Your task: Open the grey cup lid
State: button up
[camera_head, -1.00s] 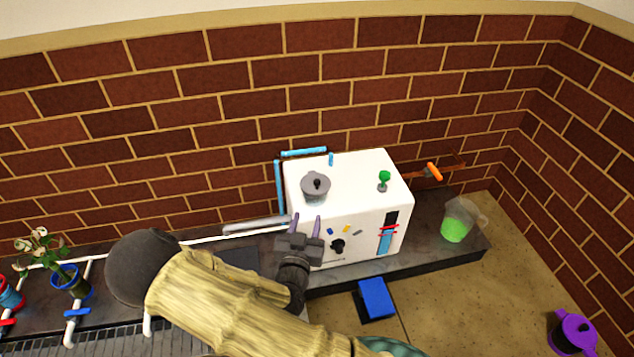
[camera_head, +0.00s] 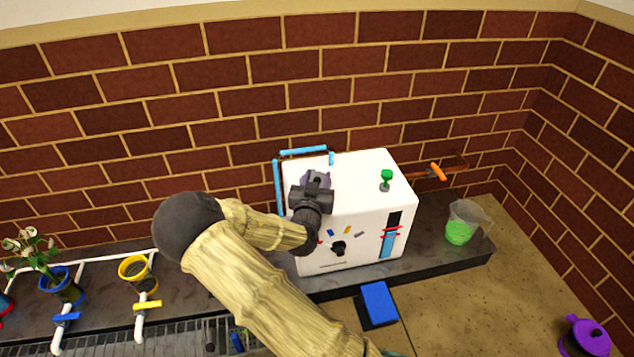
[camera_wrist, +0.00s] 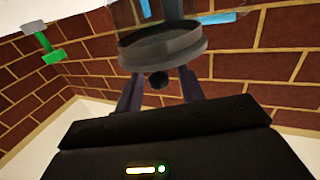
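The grey cup lid is a round disc with a dark knob. It sits on top of the white box-shaped machine (camera_head: 360,175), at its left side. In the head view my gripper (camera_head: 316,181) is over the lid and hides most of it. In the wrist view the grey lid (camera_wrist: 162,46) is close in front, and its dark knob (camera_wrist: 158,80) lies between the two purple-grey fingers of my gripper (camera_wrist: 160,82). The fingers are apart, with a gap visible on both sides of the knob.
A green knob (camera_head: 386,177) stands on the machine's top right. Blue pipes (camera_head: 278,185) run along its left and back. A beaker of green liquid (camera_head: 460,230) is to the right. A blue pedal (camera_head: 378,302) is below in front. Potted holders (camera_head: 138,270) stand at left.

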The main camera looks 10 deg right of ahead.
jog(key=shift+c, duration=0.2)
grip_shut()
jog(key=shift+w+a+r+p, duration=0.1)
jog(key=shift+r+p, duration=0.05)
jog(key=shift+p, duration=0.15)
